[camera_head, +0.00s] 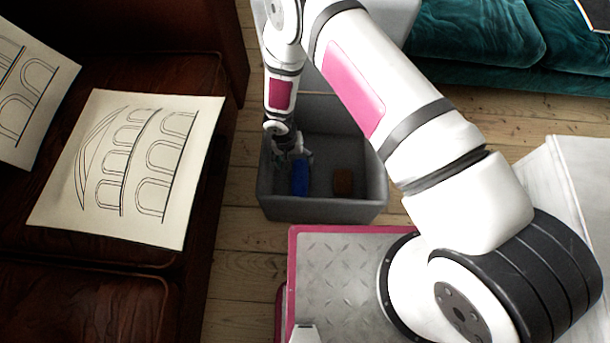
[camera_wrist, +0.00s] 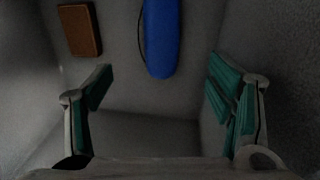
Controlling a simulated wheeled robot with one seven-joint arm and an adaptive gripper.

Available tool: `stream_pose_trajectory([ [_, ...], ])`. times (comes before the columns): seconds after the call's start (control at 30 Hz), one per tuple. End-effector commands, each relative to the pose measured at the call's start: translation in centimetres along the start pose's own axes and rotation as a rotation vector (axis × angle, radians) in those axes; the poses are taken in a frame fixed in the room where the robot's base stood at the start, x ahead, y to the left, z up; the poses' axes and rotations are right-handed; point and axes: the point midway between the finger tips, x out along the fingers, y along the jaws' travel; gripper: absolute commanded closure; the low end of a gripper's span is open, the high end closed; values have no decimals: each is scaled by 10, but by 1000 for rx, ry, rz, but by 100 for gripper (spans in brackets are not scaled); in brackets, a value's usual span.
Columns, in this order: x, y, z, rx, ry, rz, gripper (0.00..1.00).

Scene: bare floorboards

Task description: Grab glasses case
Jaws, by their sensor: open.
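The blue elongated object (camera_head: 300,178), which looks like the glasses case, lies in a grey bin on the floor. In the wrist view the blue case (camera_wrist: 162,40) is at the top middle, running out of the frame, with a thin dark loop along its left side. My gripper (camera_head: 292,156) reaches down into the bin near the case's far end. In the wrist view my gripper (camera_wrist: 158,82) is open, with its green-padded fingers spread wide and nothing between them. The case lies beyond the fingertips, roughly in line with the gap.
The grey bin (camera_head: 325,211) has high walls around my gripper. A brown block-like object (camera_head: 343,182) lies right of the case; it also shows at upper left in the wrist view (camera_wrist: 79,30). A teal sofa (camera_head: 500,40) is behind.

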Motion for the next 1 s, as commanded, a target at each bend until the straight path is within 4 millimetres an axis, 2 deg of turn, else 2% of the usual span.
stream_pose_trajectory([
  [0.17,21,-2,5,0,-6,-3,25],
  [0.5,81,-3,5,1,-6,-3,25],
  [0.77,96,-2,4,2,-5,-3,25],
  [1.0,124,-4,1,2,-5,-3,25],
])
